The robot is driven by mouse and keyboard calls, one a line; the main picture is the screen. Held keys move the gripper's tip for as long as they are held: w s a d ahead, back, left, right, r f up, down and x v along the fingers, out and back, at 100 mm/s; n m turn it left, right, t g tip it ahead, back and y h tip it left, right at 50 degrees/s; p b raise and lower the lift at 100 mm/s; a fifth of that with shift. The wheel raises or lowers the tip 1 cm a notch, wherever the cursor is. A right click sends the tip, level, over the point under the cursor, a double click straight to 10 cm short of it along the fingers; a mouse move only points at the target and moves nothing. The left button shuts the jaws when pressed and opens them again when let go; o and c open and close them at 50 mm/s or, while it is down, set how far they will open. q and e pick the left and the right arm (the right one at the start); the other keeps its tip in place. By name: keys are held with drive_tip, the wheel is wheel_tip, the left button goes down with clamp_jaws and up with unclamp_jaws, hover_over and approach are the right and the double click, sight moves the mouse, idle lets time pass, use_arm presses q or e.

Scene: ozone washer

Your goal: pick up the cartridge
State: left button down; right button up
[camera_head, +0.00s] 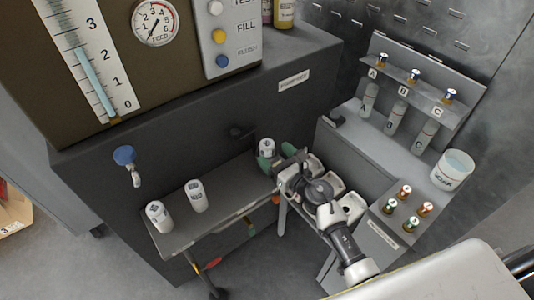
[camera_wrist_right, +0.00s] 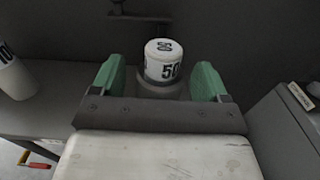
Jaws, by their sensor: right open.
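A white cartridge (camera_wrist_right: 163,61) marked 50 stands upright, between the two green fingers of my right gripper (camera_wrist_right: 160,72) in the wrist view, with a gap on each side. In the head view this cartridge (camera_head: 267,146) stands at the right end of the grey shelf, at the gripper's fingers. My right gripper (camera_head: 278,158) is open, and its arm comes in from the lower right. Two more white cartridges stand on the shelf's left part, one at the front (camera_head: 159,216) and one behind it (camera_head: 197,196). My left gripper is not in view.
The grey shelf (camera_head: 228,191) is clear between the cartridges. The machine's dark front with a blue-handled tap (camera_head: 124,156) rises behind it. At the right are a rack of vials (camera_head: 397,118), a white tub (camera_head: 453,169) and several small coloured-cap vials (camera_head: 405,192).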

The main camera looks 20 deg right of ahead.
sight(272, 149)
drive_tip(key=x, duration=0.5)
drive_tip(key=shift+d+r, duration=0.15)
drive_tip(key=shift+d, duration=0.05)
drive_tip(key=c, duration=1)
